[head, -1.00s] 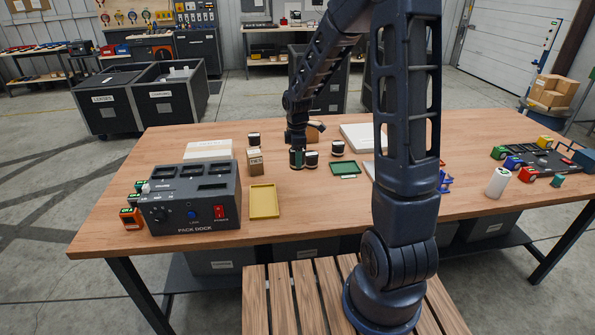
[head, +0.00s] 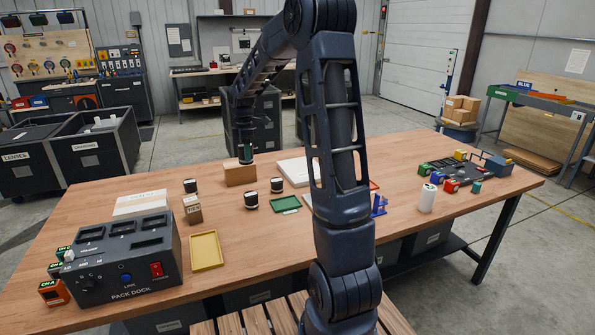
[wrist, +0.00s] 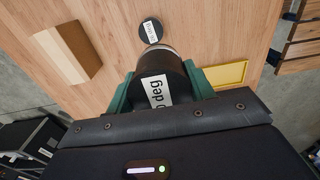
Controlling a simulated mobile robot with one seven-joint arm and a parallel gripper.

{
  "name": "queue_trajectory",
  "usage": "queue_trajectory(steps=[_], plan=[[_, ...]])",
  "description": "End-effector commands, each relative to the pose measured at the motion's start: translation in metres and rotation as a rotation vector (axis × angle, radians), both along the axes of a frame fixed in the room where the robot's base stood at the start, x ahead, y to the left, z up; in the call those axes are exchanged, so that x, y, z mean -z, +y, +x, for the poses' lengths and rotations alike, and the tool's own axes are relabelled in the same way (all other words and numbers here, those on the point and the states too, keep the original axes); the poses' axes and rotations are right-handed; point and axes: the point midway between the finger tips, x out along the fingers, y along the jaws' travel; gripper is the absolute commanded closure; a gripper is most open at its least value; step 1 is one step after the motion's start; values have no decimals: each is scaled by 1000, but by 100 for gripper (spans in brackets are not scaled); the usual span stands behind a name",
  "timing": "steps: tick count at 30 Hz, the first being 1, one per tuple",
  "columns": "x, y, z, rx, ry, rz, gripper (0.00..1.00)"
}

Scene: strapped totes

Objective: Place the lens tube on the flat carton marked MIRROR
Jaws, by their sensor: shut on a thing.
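My gripper (head: 245,153) is above the table, over or behind a brown box (head: 240,174) in the head view. In the wrist view its green fingers (wrist: 160,90) are shut on a black lens tube (wrist: 158,68) with a pale rim and a white label ending in "deg". Two flat white cartons lie on the table: one at the left (head: 140,203), one at the back (head: 293,170), partly behind my arm. I cannot read MIRROR on either. Other black tubes stand on the table (head: 250,200) (head: 277,185) (head: 190,186); one labelled tube shows in the wrist view (wrist: 151,31).
The pack dock (head: 122,262) fills the front left. A small carton (head: 193,209), a yellow tray (head: 206,251) and a green tray (head: 285,204) lie nearby. A white cylinder (head: 427,198) and a dark rack (head: 468,172) are at the right.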

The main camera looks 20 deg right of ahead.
Motion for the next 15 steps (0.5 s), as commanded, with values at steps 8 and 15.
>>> queue_trajectory(steps=[8, 15], plan=[[-10, -91, 87, 4, -2, 4, 78], [-13, -181, 142, 3, -4, -1, 78]])
